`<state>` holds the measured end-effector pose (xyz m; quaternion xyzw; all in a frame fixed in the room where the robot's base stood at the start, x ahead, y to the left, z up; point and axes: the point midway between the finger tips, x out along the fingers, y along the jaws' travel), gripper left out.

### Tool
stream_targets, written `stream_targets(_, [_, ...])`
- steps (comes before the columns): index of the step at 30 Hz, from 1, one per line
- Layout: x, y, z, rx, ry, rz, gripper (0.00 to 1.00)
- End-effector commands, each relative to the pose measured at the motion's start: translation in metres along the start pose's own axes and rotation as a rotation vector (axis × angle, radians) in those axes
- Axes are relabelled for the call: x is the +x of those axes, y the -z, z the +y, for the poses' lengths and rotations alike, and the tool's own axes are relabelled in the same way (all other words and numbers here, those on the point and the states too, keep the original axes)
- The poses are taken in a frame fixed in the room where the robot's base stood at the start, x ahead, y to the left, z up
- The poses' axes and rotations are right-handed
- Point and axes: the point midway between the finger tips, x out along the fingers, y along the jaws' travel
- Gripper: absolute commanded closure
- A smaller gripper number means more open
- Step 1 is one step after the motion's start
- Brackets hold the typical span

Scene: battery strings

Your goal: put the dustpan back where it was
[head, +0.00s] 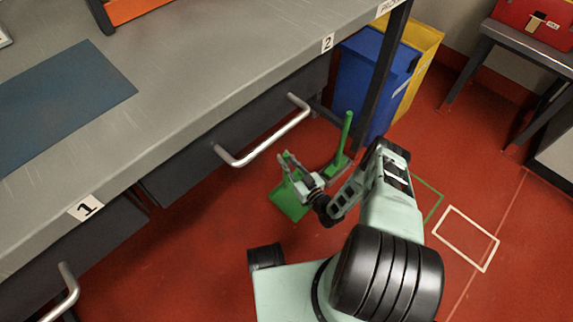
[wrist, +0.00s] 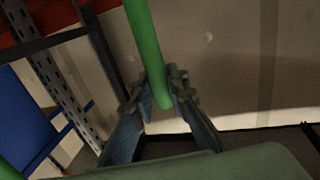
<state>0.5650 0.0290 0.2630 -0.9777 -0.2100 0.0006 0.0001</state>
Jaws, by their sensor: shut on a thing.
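The green dustpan (head: 289,203) is in the head view, below the bench front and left of my arm. I cannot tell whether its pan touches the floor. My gripper (head: 296,175) is at the dustpan, shut on its green handle. In the wrist view the handle (wrist: 144,45) runs down from the top edge to between the fingertips of my gripper (wrist: 163,92). The pan itself is not visible in the wrist view. A green outline (head: 432,202) is marked on the red floor right of my arm, partly hidden by it.
A green brush with an upright handle (head: 346,135) stands just right of the dustpan. Blue (head: 370,80) and yellow (head: 421,65) bins stand behind it. Drawer handles (head: 268,140) jut from the bench. A white floor outline (head: 467,239) lies right, with clear floor around it.

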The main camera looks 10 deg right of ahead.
Motion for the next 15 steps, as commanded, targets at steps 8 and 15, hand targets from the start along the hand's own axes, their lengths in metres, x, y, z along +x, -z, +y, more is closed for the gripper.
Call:
stream_targets(8, [-0.001, -0.027, 0.002, -0.002, -0.002, 0.0, 1.0])
stream_targets(15, [-0.001, -0.027, 0.002, -0.001, -0.001, -0.001, 0.7])
